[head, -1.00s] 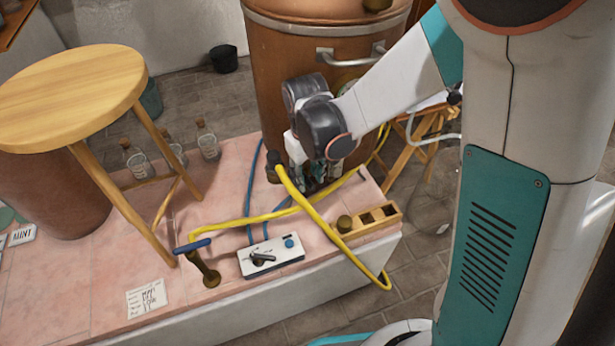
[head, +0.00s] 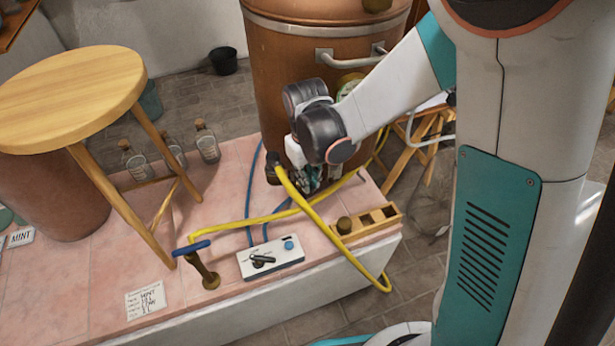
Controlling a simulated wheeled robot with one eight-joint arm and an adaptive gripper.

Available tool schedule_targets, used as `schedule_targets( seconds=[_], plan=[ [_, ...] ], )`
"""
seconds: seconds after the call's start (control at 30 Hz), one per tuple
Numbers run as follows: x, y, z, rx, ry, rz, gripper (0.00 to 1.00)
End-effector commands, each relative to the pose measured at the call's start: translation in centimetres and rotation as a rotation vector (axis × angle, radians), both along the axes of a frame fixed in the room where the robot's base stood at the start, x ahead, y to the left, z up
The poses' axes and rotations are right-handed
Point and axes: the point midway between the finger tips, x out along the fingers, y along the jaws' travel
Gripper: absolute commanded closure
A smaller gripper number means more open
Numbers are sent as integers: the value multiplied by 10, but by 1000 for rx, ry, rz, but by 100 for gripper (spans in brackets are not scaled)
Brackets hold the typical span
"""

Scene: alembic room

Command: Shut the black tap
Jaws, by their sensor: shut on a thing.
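My gripper (head: 308,181) is low at the front of the big copper vessel (head: 285,85), pointing down just above the pink tiled top. Its fingers are shut on a dark thing that seems to be the black tap; the fingers and wrist hide most of it, so its handle's angle cannot be told. A dark fitting (head: 271,170) stands just left of the fingers, with the yellow hose (head: 300,200) running from beside it.
A brass post with a blue handle (head: 191,248) stands at the front. A white box with a black knob (head: 270,258) and a wooden rack (head: 367,222) are near the edge. A stool (head: 75,97) and several bottles (head: 206,141) are left. Yellow and blue hoses cross the top.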

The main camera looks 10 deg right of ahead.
Motion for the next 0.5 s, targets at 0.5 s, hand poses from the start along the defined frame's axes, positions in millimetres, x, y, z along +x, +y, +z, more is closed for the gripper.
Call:
schedule_targets(
  seconds=[0.5],
  plan=[
    [6,-9,-1,0,0,365,100]
  ],
)
